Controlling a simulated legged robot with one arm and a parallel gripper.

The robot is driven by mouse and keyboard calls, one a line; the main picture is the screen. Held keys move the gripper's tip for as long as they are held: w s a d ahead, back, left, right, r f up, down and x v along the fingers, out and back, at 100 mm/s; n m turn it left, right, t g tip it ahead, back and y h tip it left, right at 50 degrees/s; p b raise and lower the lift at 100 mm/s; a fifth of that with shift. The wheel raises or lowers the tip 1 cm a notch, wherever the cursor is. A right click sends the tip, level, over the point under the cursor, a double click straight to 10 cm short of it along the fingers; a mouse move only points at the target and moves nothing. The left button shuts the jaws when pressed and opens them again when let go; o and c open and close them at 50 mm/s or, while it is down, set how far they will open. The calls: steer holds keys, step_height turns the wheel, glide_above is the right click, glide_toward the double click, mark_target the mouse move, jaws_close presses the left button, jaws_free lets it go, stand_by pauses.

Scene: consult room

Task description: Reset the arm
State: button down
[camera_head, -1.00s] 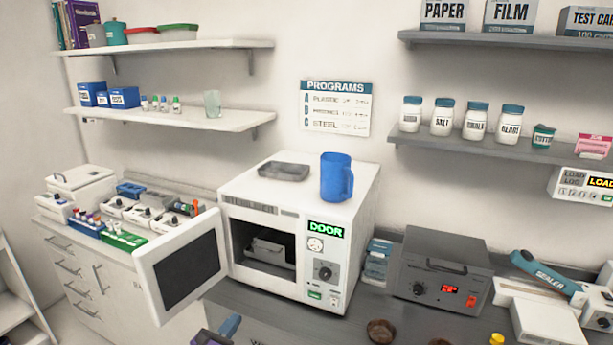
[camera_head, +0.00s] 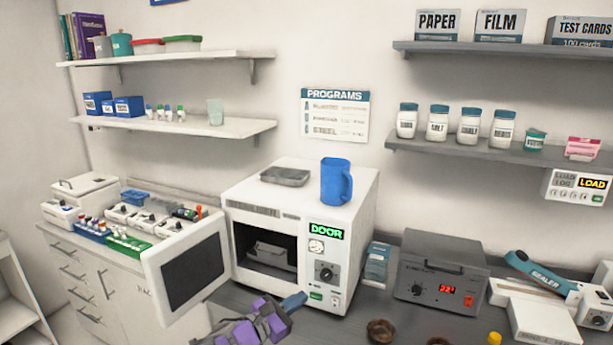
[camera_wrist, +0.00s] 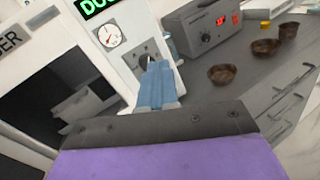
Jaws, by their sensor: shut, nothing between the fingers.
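My gripper (camera_head: 293,302) shows at the bottom middle of the head view, with blue fingers and a purple and grey body. Its fingers are shut and hold nothing. It is in front of the white sterilizer (camera_head: 352,240), below its open chamber. The wrist view also shows my gripper (camera_wrist: 158,75), its fingertips overlapping the sterilizer's knob panel; I cannot tell whether they touch. The sterilizer's door (camera_head: 190,268) is swung open to the left. A metal tray (camera_head: 272,252) sits inside the chamber. The display (camera_head: 326,230) reads DOOR in green.
A blue jug (camera_head: 334,183) and a grey tray (camera_head: 285,176) stand on the sterilizer. A grey heater box (camera_head: 440,275), brown bowls (camera_head: 380,330) and a blue sealer (camera_head: 540,270) are on the counter to the right. Shelves with jars (camera_head: 470,125) hang above.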

steer(key=s+d+r+m+g+h, duration=0.1)
steer(key=s+d+r+m+g, duration=0.25)
steer(key=d, duration=0.35)
steer(key=s+d+r+m+g, duration=0.2)
steer(key=s+d+m+g, duration=0.15)
steer(key=d, duration=0.45)
steer(key=s+d+r+m+g+h, duration=0.1)
steer(key=s+d+r+m+g, duration=0.25)
steer(key=d, duration=0.35)
steer(key=s+d+f+m+g+y, duration=0.1)
steer(key=s+d+m+g+y, duration=0.2)
steer(key=s, duration=0.4)
steer(key=s+d+m+g+y, duration=0.1)
steer(key=s+d+m+y, duration=0.2)
steer(key=s, duration=0.4)
steer(key=s+a+f+m+y, duration=0.3)
steer(key=s+a+y, duration=0.1)
steer(key=s, duration=0.6)
steer(key=s+a+f+m+y, duration=0.3)
steer(key=s+a, duration=0.4)
steer(key=s, duration=0.3)
steer(key=shift+a+m+y, duration=0.2)
steer(key=shift+m+y, duration=0.55)
steer(key=shift+y, duration=0.25)
steer(key=shift+d, duration=0.1)
